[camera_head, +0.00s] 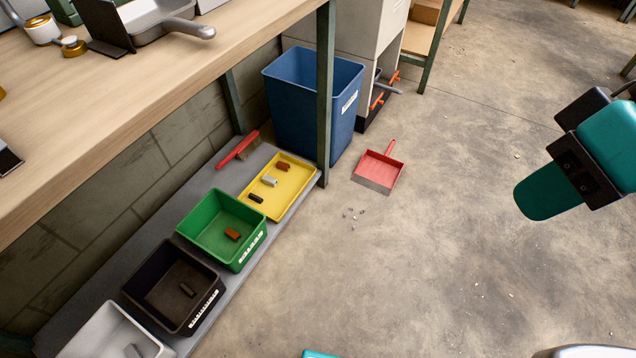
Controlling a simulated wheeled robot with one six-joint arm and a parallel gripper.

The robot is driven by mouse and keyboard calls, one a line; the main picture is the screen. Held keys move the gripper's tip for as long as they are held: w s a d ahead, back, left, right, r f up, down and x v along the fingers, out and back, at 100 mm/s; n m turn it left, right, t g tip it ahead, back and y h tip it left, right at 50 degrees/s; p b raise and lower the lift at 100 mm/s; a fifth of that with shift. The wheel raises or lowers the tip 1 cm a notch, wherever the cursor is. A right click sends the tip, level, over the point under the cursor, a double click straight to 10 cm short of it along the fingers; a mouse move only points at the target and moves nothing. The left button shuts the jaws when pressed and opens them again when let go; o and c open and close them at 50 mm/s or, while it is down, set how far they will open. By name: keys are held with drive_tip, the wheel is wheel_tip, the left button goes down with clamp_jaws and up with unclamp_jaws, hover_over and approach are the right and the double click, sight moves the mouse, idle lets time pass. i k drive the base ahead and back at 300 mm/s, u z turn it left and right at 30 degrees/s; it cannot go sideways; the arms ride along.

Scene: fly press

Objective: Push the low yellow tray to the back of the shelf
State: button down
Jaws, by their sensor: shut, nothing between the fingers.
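The low yellow tray (295,197) sits at the right end of the grey lower shelf (165,240), near its front edge and beside the table leg. Several small pieces lie in it, brown, light grey and dark. Behind it on the shelf lies a brush (240,150) with a red handle, close to the tray's back left side. My gripper (518,205) is at the right, over the floor and well apart from the tray. Its teal end points left and is shut, with nothing held.
A green bin (200,207), a black bin (150,277) and a light grey bin (95,335) stand left of the tray. A blue waste bin (300,110) stands behind the green table leg (325,90). A red dustpan (378,172) and crumbs lie on the floor. The wooden tabletop (130,70) overhangs the shelf.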

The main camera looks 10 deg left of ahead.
sight(277, 201)
drive_tip(key=u, duration=0.2)
drive_tip(key=i, duration=1.2)
drive_tip(key=u, duration=0.45)
